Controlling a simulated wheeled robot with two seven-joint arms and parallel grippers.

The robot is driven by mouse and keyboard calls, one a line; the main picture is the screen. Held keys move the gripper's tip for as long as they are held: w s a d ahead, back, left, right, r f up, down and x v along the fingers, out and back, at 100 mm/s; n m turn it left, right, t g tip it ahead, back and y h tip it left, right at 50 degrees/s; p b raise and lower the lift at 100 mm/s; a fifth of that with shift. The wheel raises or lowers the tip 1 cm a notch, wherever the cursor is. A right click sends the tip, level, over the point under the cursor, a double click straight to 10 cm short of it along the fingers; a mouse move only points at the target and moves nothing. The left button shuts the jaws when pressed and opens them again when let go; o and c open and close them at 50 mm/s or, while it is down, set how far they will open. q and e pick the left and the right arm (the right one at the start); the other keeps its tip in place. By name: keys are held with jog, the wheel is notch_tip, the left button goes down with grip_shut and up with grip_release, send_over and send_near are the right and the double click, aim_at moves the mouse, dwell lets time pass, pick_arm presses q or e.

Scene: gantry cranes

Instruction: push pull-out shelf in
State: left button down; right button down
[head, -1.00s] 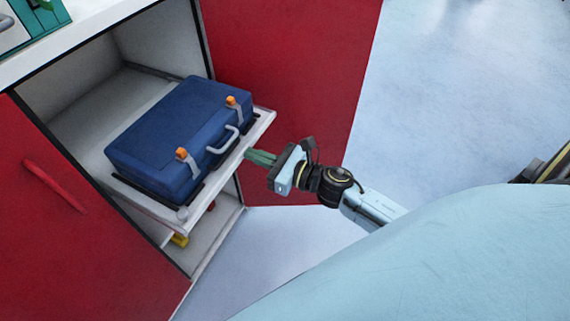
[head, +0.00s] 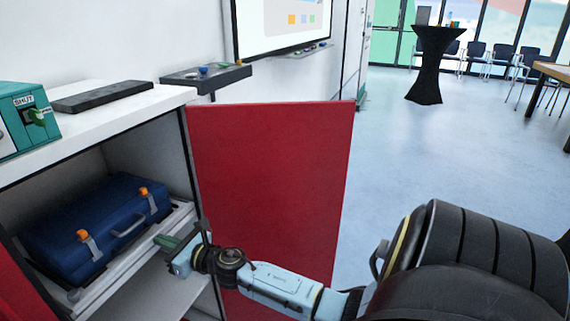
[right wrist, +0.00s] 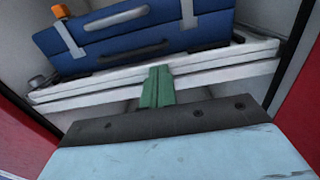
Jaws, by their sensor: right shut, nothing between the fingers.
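The white pull-out shelf (head: 128,262) carries a blue case (head: 95,228) with a grey handle and orange-tipped latches. The shelf sits inside the open cabinet, its front edge close to the opening; I cannot tell if it is fully in. My right gripper (head: 166,242) is shut and empty, its green fingers at the shelf's front edge. In the right wrist view the fingers (right wrist: 157,86) point at the middle of the shelf front (right wrist: 215,72) and appear to touch it. My left gripper is not in view.
An open red door (head: 270,190) stands on the cabinet's right, beside my right arm. Another red door (head: 22,295) shows at lower left. The white cabinet top (head: 100,115) holds a green box (head: 28,122) and a dark slab.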

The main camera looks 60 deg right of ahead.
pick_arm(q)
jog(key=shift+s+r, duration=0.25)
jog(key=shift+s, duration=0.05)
pick_arm(e)
jog(key=shift+w+r, duration=0.2)
jog(key=shift+r, duration=0.1)
jog(key=shift+a, duration=0.1)
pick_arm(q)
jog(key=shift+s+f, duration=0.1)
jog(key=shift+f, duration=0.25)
pick_arm(e)
jog(key=s+d, duration=0.2)
jog(key=s, duration=1.2)
jog(key=shift+d+f, duration=0.2)
jog(key=shift+f, duration=0.1)
